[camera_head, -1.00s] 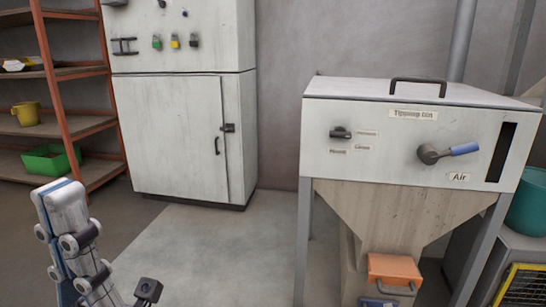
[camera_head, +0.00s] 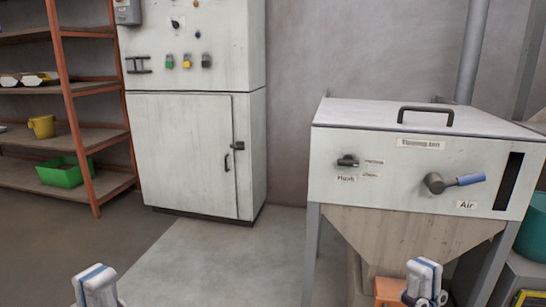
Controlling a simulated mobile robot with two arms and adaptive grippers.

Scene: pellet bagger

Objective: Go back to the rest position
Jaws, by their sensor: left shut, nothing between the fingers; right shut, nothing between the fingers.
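My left gripper (camera_head: 95,280) shows at the bottom left edge. Only its pale fingers with a blue stripe are in view, and they are closed together with nothing held. My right gripper (camera_head: 425,278) shows at the bottom right, also shut and empty, in front of the tipping bin's lower part in the picture. The rest of both grippers and both arms is cut off below the frame.
The tipping bin (camera_head: 390,190) stands at right, with a blue-handled lever (camera_head: 455,182) and an orange part (camera_head: 386,292) below. A grey cabinet (camera_head: 185,150) stands at the back. A shelf rack (camera_head: 75,135) is at left. Floor (camera_head: 225,260) between is clear.

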